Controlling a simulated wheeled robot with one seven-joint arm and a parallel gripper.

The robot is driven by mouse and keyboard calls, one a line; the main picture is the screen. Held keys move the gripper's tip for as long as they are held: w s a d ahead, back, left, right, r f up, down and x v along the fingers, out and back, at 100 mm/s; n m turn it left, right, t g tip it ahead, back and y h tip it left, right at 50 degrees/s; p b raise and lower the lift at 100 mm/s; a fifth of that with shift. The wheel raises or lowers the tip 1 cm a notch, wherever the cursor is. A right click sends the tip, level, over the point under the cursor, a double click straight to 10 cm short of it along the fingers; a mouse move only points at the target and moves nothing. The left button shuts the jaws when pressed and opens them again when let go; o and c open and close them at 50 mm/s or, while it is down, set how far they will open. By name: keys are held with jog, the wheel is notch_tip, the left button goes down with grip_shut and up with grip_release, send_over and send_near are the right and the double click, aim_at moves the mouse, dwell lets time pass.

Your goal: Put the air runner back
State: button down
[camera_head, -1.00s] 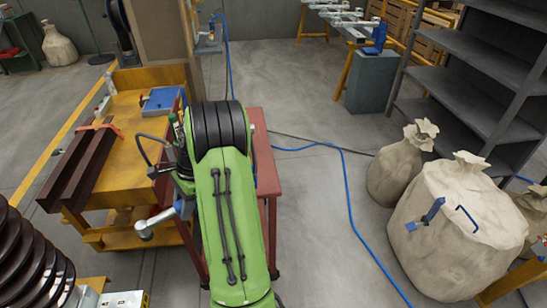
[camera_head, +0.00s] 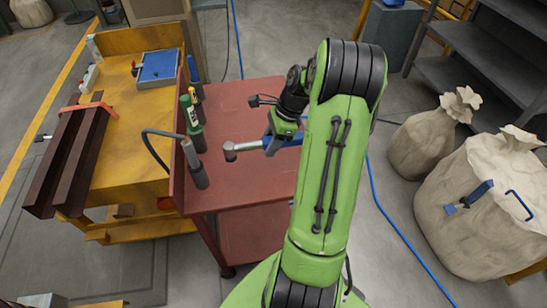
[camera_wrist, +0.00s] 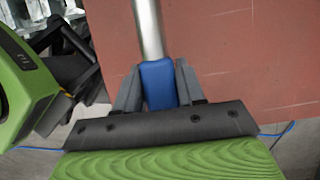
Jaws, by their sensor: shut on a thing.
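My gripper (camera_head: 275,140) is shut on a tool with a blue grip and a bare metal shaft, which I take for the air runner (camera_head: 243,146). The tool lies roughly level, with its grey round head to the left. In the wrist view the blue grip (camera_wrist: 159,82) sits between both fingers (camera_wrist: 158,88), and the shaft runs up out of the picture. The tool is over the red table (camera_head: 235,105); its height above the top is hard to tell. The jaws are partly hidden by my arm in the head view.
Dark round holders (camera_head: 201,177) stand along the red table's left edge, with green-topped tools (camera_head: 187,108) and a black hose by them. A yellow bench (camera_head: 130,170) with brown beams (camera_head: 70,160) adjoins on the left. The table's middle looks clear. Sacks (camera_head: 485,200) stand at right.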

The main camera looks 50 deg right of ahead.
notch_tip(320, 180, down, 6)
jog(key=shift+w+r+b, duration=0.1)
jog(key=shift+b, duration=0.9)
jog(key=c, duration=0.7)
grip_release()
jog(key=shift+f, duration=0.2)
